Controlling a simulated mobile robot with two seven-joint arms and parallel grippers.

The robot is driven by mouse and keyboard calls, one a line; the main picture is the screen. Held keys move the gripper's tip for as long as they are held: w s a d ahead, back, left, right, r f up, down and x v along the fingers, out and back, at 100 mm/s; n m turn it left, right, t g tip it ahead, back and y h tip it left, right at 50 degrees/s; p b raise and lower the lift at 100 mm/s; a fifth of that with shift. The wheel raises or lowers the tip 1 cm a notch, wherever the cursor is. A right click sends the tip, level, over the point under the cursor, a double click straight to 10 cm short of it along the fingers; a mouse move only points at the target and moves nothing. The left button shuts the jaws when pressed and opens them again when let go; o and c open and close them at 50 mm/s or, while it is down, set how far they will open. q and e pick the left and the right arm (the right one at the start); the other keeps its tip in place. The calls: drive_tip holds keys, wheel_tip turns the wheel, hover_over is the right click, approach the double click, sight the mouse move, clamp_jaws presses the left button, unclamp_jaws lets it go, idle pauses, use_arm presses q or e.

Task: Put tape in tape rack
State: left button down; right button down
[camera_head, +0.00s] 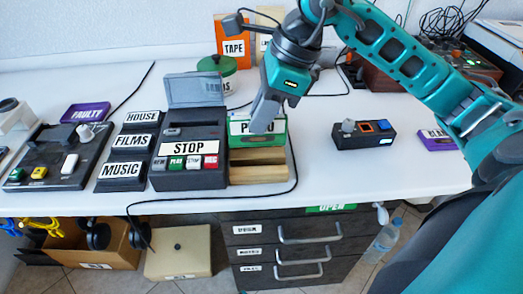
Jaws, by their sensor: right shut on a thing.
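My right gripper (266,116) is shut on a green tape (240,141) with a white label that reads "P...O"; the fingers cover the middle letters. The tape is upright at the back part of a light wooden rack (258,173), right of the black tape player marked STOP (188,146). I cannot tell whether the tape's bottom rests in the rack. The front part of the rack looks empty. The player's grey lid (195,90) stands open. My left gripper is not in view.
Black boxes labelled HOUSE, FILMS and MUSIC (123,170) stand left of the player. A purple FAULTY tape (86,112) lies farther left. A green-lidded jar (217,65) and an orange TAPE item (233,48) stand behind. A black button box (362,134) is to the right. A cable crosses the table's front.

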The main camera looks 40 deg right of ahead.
sight(261, 145)
wheel_tip(261, 145, down, 2)
drive_tip(key=shift+f, duration=0.55)
wheel_tip(261, 145, down, 3)
drive_tip(key=shift+f+b, duration=0.15)
drive_tip(key=shift+b, duration=0.7)
drive_tip(key=shift+f, duration=0.25)
drive_tip(key=shift+r, duration=0.1)
drive_tip(key=shift+f, duration=0.2)
drive_tip(key=c, duration=1.1)
unclamp_jaws()
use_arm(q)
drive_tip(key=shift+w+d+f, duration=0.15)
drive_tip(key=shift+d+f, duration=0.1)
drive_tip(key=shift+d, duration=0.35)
